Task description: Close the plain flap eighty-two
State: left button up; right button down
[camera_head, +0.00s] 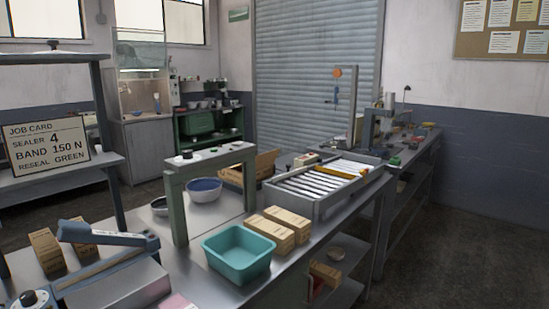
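No flap marked eighty-two can be made out in the head view. Two closed brown cartons (275,227) sit side by side on the metal bench, right of the teal bin. A brown cardboard piece (262,165), perhaps an open box, shows behind the grey-green frame; its flaps are too small and partly hidden to tell. More brown cartons (46,252) stand upright at the left, partly behind a blue-handled device (105,236). Neither of my grippers is in view.
A teal bin (237,275) stands at the bench's front edge. A roller tray (318,185) is at the right. A job card (46,145) stands at the left. Floor is clear at right.

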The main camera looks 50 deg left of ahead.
aim_at(266, 159)
jog(key=i+u, duration=0.2)
jog(key=i, duration=1.95)
jog(key=i+u, duration=0.1)
jog(key=u, duration=0.4)
jog(key=i+l+u, duration=0.1)
jog(key=u, duration=0.4)
jog(key=i+l+u, duration=0.1)
jog(key=u, duration=0.4)
jog(key=l+u, duration=0.15)
jog(key=u, duration=0.35)
jog(key=i+l, duration=0.05)
